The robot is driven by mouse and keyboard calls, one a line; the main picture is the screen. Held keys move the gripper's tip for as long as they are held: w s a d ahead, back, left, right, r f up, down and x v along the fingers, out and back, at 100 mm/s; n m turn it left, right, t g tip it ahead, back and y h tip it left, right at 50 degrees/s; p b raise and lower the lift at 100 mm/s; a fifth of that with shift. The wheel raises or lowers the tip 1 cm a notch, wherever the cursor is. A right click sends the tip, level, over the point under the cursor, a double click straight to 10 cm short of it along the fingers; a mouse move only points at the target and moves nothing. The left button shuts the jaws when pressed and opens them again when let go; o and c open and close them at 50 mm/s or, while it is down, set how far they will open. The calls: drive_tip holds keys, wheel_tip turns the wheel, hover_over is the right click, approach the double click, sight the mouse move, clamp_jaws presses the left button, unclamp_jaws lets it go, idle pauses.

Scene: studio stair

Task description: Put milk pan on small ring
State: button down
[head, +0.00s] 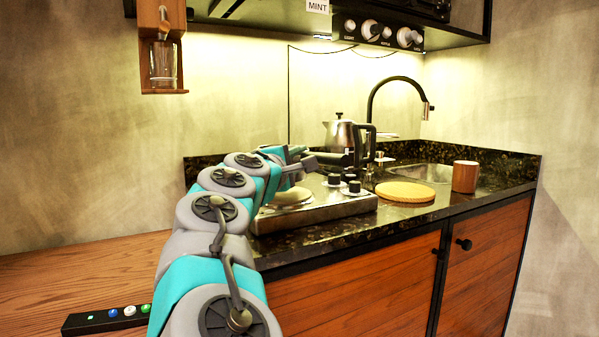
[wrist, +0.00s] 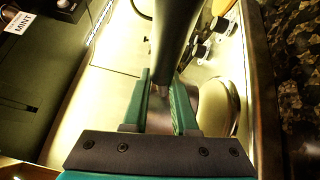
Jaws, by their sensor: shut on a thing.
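My gripper (wrist: 163,103) is shut on a long dark bar (wrist: 172,45), which looks like the milk pan's handle, in the wrist view. In the head view my gripper (head: 303,160) is above the hob (head: 325,209), with the dark bar reaching right toward the kettle. A pale round ring (head: 290,198) lies on the hob's left part, partly behind my arm. It also shows right of my fingers in the wrist view (wrist: 213,108). I cannot tell whether it is the small ring.
A steel kettle (head: 340,135) with a black handle stands behind the hob's knobs (head: 354,187). Right of the hob are a round tan board (head: 405,192), a brown cup (head: 465,177) and a sink (head: 425,173) with a black tap. A dark shelf (head: 455,22) hangs above.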

drive_tip(key=f+b, duration=0.1)
drive_tip(key=f, duration=0.2)
drive_tip(key=shift+w+b, duration=0.35)
drive_tip(key=shift+w, duration=0.05)
drive_tip(key=shift+f, duration=0.25)
drive_tip(key=shift+f, duration=0.15)
drive_tip(key=c, duration=0.7)
unclamp_jaws()
